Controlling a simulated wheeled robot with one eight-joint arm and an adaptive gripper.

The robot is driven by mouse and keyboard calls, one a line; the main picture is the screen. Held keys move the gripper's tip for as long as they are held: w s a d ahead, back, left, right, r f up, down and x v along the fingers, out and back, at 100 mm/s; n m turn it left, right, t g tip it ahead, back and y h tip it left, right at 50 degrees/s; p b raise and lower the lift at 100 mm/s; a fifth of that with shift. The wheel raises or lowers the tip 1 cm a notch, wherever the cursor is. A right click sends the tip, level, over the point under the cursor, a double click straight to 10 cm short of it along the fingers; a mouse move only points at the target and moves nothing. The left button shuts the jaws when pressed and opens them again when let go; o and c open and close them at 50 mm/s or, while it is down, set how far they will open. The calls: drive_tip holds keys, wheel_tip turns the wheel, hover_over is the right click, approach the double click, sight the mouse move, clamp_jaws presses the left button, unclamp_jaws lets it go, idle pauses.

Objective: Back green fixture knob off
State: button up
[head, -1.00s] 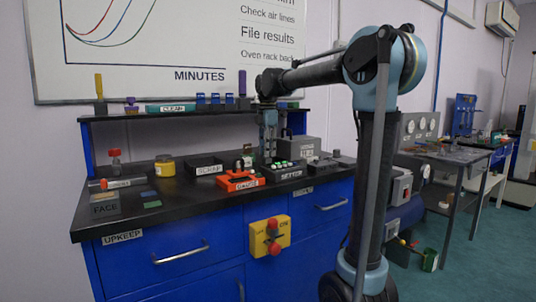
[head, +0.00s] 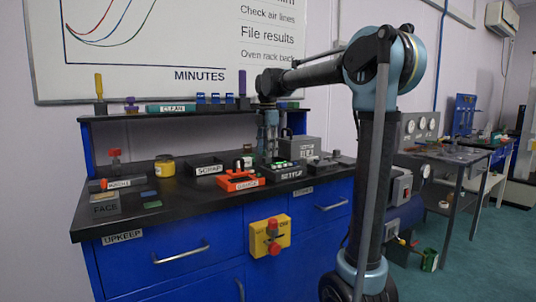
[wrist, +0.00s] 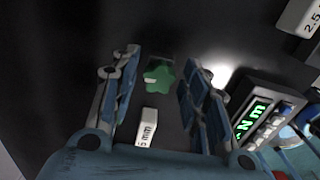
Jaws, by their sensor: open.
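The green fixture knob (wrist: 160,77) is a small star-shaped knob with a pale mark on its left side. It shows in the wrist view between my gripper's fingers, nearer their tips. My gripper (wrist: 160,82) is open, one blue-padded finger to each side of the knob with dark gaps between. A white label block (wrist: 149,127) reading "5 mm" lies just below the knob in that view. In the head view my gripper (head: 267,150) points down over the bench's back middle. I cannot make out the knob there.
A panel with a lit green display (wrist: 254,120) stands to the right in the wrist view.

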drive_tip(key=m, duration=0.4)
drive_tip(key=shift+m, duration=0.3)
drive_tip(key=m, duration=0.4)
drive_tip(key=shift+s+m, duration=0.1)
drive_tip(key=shift+m, duration=0.2)
drive_tip(key=m, duration=0.4)
drive_tip(key=shift+m, duration=0.3)
drive_tip(key=m, duration=0.4)
drive_tip(key=shift+c, duration=0.6)
drive_tip(key=c, duration=0.8)
drive_tip(key=shift+n, duration=2.1)
